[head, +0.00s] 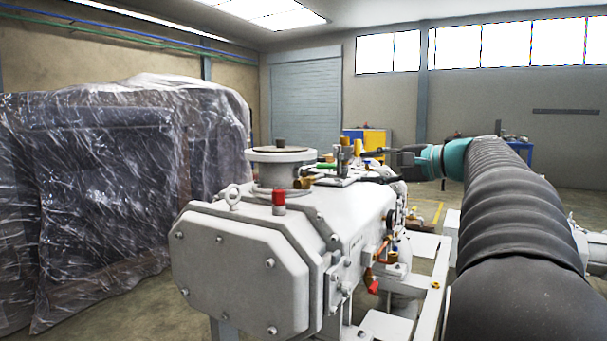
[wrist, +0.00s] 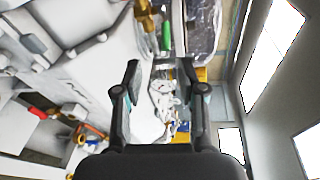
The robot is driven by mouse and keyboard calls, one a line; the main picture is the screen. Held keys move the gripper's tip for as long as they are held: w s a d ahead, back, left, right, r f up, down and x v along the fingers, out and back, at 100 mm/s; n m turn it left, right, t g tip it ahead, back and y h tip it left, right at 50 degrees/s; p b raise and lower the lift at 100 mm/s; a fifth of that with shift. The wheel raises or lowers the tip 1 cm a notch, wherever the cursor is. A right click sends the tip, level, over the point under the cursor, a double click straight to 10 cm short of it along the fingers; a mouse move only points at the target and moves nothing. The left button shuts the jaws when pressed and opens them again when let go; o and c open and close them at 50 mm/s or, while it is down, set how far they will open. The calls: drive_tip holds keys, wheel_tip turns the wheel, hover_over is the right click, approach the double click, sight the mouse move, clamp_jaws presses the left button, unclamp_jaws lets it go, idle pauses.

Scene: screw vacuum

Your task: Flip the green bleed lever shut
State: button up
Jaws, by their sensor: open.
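The green bleed lever (head: 326,165) is a small bar beside a brass fitting on top of the white vacuum pump (head: 235,262). In the wrist view the green lever (wrist: 166,38) shows beyond my fingertips, close to brass and metal fittings. My gripper (head: 368,167) reaches over the pump top from the right, with its fingers pointing left. In the wrist view my gripper (wrist: 160,68) is open and empty, with a gap between its fingertips and the lever. The lever's pivot is too small to make out clearly.
A round flange (head: 281,157) and a red-capped fitting (head: 279,197) stand on the pump, left of the lever. A red-handled valve (head: 373,287) and copper pipes are on its right side. A plastic-wrapped machine (head: 110,190) fills the left. Floor shows between them.

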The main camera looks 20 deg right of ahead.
sight(328, 167)
drive_tip(key=x, duration=1.3)
drive_tip(key=shift+w+d+r, duration=0.25)
drive_tip(key=shift+r, duration=0.05)
clamp_jaws()
